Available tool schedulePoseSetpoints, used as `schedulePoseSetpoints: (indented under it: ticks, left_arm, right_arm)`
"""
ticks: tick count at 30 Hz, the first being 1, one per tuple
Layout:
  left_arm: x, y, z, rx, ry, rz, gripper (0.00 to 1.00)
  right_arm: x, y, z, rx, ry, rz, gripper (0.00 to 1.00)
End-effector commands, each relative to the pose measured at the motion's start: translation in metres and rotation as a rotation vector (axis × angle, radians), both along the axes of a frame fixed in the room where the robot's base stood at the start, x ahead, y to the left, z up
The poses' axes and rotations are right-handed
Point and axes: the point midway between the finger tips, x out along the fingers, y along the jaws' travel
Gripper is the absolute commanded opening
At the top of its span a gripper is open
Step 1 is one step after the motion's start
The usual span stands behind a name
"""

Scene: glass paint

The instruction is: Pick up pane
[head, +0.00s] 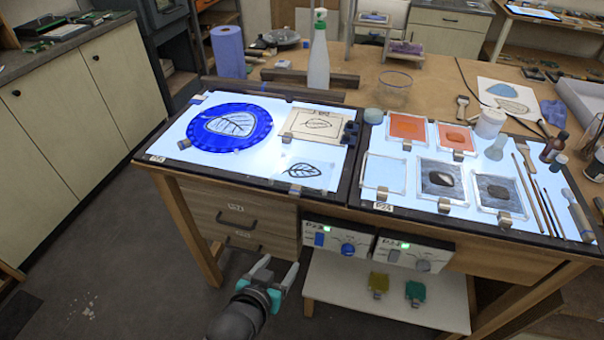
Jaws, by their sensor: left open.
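Several panes lie on two lit light tables. On the left light table (165,150) are a round blue pane (262,137) with a leaf drawing, a beige square (296,136) with a leaf outline, and a clear piece with a dark leaf (304,183). On the right light table are two orange panes (406,121) (441,134), a clear framed pane (370,174) and two dark grey panes (427,174) (484,186) with brown patches. My left gripper (278,263) is open and empty, in front of the bench and apart from every pane. My right gripper is not in view.
A green-topped spray bottle (319,60), a blue paper roll (228,55) and a glass bowl (395,88) stand behind the light tables. Brushes (538,196) lie at the right. Two control boxes (343,238) (413,251) hang below the front edge. A low shelf (340,285) is underneath.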

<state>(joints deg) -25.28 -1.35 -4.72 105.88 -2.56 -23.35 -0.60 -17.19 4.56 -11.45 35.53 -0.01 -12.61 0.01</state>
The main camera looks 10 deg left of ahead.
Motion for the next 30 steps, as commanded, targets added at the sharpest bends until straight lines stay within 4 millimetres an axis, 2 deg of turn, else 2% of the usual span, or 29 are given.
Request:
schedulePoseSetpoints:
  ticks: [1, 3, 6, 9, 14, 24, 30]
  left_arm:
    - [0.006, 0.003, 0.035, -0.002, -0.046, 0.011, 0.68]
    - [0.013, 0.007, 0.067, -0.005, -0.097, 0.023, 0.68]
    - [0.017, 0.011, 0.098, -0.005, -0.146, 0.036, 0.68]
    - [0.02, 0.013, 0.113, -0.006, -0.17, 0.041, 0.68]
    - [0.032, 0.013, 0.111, -0.006, -0.178, 0.043, 0.68]
    - [0.084, 0.011, 0.088, -0.007, -0.178, 0.043, 0.68]
    - [0.106, 0.01, 0.078, -0.007, -0.176, 0.043, 0.68]
  right_arm:
    - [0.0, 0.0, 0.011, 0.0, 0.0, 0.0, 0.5]
    - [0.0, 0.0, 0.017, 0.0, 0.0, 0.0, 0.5]
    - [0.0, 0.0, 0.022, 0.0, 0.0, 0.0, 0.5]
    - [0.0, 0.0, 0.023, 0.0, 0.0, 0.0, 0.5]
    - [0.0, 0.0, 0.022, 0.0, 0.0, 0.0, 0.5]
    - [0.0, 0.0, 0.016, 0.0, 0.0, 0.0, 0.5]
    - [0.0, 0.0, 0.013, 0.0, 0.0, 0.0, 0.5]
